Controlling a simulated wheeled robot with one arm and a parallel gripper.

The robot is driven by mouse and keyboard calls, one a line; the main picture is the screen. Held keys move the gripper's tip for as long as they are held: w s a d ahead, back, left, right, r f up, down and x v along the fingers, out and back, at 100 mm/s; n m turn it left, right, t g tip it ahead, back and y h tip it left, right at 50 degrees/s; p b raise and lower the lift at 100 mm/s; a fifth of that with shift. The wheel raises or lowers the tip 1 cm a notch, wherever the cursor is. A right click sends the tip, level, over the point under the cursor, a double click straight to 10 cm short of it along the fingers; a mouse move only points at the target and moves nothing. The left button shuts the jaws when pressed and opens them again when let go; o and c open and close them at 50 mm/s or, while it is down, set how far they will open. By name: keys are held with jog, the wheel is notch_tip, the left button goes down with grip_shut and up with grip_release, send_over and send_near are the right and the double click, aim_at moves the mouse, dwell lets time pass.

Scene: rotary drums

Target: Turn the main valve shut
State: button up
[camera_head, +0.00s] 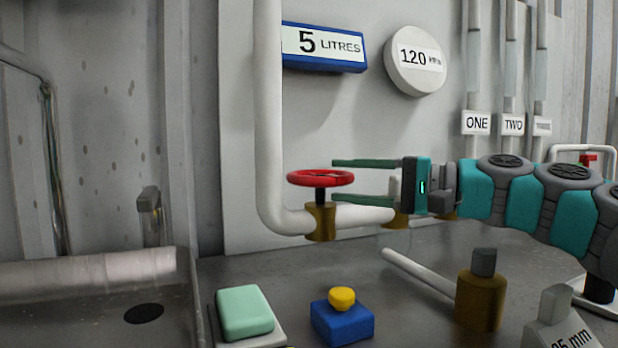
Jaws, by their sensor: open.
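The main valve looks to be the red handwheel (321,178) on a brass body (320,221), set in a white pipe (268,110) that comes down the wall and bends right. My gripper (334,180) reaches in from the right. Its two long green fingers are open, one above the other in the picture. The fingertips are close to the wheel's right side, the upper one above the rim and the lower one below it. I cannot tell whether either finger touches the wheel. I see no turn marking on the wheel.
A blue display (324,47) reads 5 LITRES and a round gauge (415,61) reads 120. A blue box with a yellow button (342,298), a green pad (244,312) and a brass fitting (480,300) stand in front. A sink (90,300) lies left.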

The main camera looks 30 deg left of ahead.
aim_at(311, 173)
jog(key=a, duration=0.4)
jog(key=s+a, duration=0.1)
jog(key=a, duration=0.1)
jog(key=shift+a, duration=0.25)
jog(key=shift+c, duration=0.3)
grip_shut()
